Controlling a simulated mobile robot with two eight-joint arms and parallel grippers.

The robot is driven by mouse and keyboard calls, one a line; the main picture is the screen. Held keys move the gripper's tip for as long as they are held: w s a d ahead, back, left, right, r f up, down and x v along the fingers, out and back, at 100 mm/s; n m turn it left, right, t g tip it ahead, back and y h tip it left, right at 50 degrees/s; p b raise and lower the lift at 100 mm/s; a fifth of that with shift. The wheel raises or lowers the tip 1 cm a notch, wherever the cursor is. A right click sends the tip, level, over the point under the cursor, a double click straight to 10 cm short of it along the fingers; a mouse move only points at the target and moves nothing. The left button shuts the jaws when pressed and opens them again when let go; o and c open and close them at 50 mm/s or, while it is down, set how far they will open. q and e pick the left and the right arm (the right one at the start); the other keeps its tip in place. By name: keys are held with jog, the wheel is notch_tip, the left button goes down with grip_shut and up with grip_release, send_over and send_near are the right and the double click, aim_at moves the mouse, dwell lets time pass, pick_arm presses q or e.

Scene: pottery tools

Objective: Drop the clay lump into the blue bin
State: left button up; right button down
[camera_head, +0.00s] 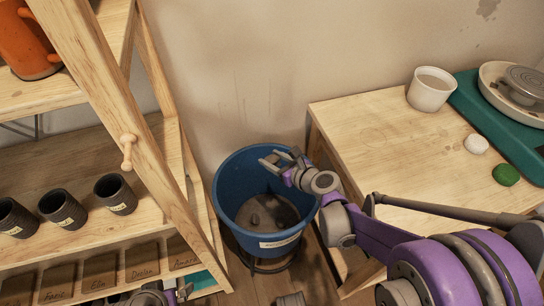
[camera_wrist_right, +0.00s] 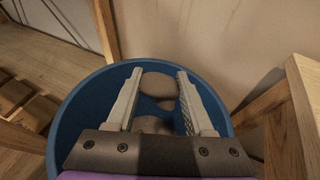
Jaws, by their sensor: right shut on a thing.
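The blue bin (camera_head: 225,187) stands on the floor between the shelf and the table, with dark grey-brown clay in its bottom. My right gripper (camera_head: 271,160) is over the bin opening, near its back rim. In the right wrist view, a rounded grey-brown clay lump (camera_wrist_right: 158,84) sits between the fingertips of my right gripper (camera_wrist_right: 157,88), which is shut on it. The blue bin (camera_wrist_right: 75,108) shows around and below the fingers there. In the head view the held lump is hard to make out. Part of my left gripper (camera_head: 168,293) shows at the bottom edge; its fingers are unclear.
The wooden table (camera_head: 385,140) on the right holds a white cup (camera_head: 430,90), a white lump (camera_head: 476,144), a green lump (camera_head: 506,174) and a green board (camera_head: 490,122). The wooden shelf (camera_head: 98,75) on the left holds dark cups (camera_head: 116,194).

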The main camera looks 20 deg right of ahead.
notch_tip(320, 180, down, 6)
jog(key=b, duration=0.4)
jog(key=shift+b, duration=0.3)
jog(key=shift+c, duration=1)
grip_release()
jog(key=p+v, duration=0.3)
jog(key=v, duration=0.8)
jog(key=shift+f, duration=0.1)
